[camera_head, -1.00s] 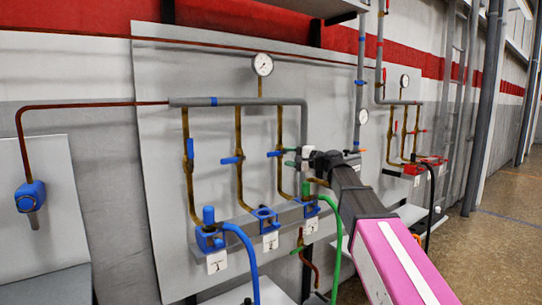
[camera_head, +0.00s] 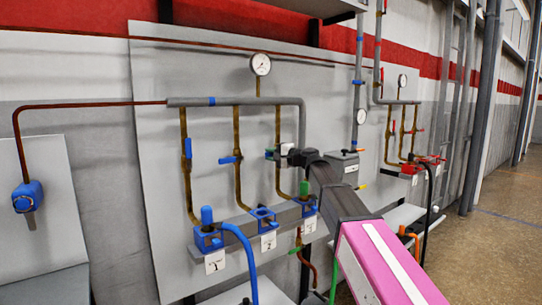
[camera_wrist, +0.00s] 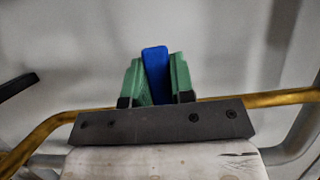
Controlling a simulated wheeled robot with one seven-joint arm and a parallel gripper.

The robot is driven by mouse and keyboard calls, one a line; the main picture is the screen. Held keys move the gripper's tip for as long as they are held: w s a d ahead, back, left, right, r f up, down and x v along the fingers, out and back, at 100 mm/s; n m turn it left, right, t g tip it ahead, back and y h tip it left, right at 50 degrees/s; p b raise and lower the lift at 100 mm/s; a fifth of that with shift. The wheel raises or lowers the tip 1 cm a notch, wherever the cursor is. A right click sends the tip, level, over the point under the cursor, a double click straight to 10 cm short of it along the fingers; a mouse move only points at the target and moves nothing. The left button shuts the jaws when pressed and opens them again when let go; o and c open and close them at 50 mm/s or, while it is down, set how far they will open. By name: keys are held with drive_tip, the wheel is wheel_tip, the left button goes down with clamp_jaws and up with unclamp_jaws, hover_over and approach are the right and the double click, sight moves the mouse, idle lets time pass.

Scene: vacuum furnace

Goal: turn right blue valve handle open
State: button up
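The right blue valve handle (camera_wrist: 156,72) stands between the two green fingers of my gripper (camera_wrist: 159,82) in the wrist view, tilted slightly left at its top. Little or no gap shows beside it, and I cannot tell whether the fingers press on it. In the head view my gripper (camera_head: 277,154) is at the right one of three brass pipes (camera_head: 278,118) and largely hides this handle.
A blue handle (camera_head: 230,160) sits on the middle pipe and an upright one (camera_head: 188,148) on the left pipe. A grey horizontal pipe (camera_head: 240,101) and a gauge (camera_head: 260,64) are above. Blue fittings (camera_head: 208,238) and a blue hose (camera_head: 247,262) are below.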

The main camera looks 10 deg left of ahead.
clamp_jaws()
drive_tip(key=shift+r, duration=0.1)
drive_tip(key=r+m, duration=0.1)
drive_tip(key=m, duration=0.1)
drive_tip(key=r+m+t+y, duration=0.1)
drive_tip(key=m, duration=0.1)
drive_tip(key=shift+w+d+r+m, duration=0.15)
drive_tip(key=shift+w+d+m, duration=0.05)
drive_tip(key=shift+m, duration=0.2)
drive_tip(key=m, duration=0.1)
drive_tip(key=r+m+t, duration=0.1)
drive_tip(key=m+y, duration=0.1)
drive_tip(key=shift+w+d+r+m+t, duration=0.3)
drive_tip(key=shift+w+m, duration=0.05)
drive_tip(key=shift+m, duration=0.05)
drive_tip(key=shift+w+d+r+m+t, duration=0.2)
drive_tip(key=shift+r+m+t, duration=0.1)
drive_tip(key=shift+m, duration=0.45)
drive_tip(key=shift+w+d+r+m+t, duration=0.15)
drive_tip(key=shift+m+t, duration=0.15)
drive_tip(key=shift+m, duration=0.45)
drive_tip(key=o, duration=0.7)
unclamp_jaws()
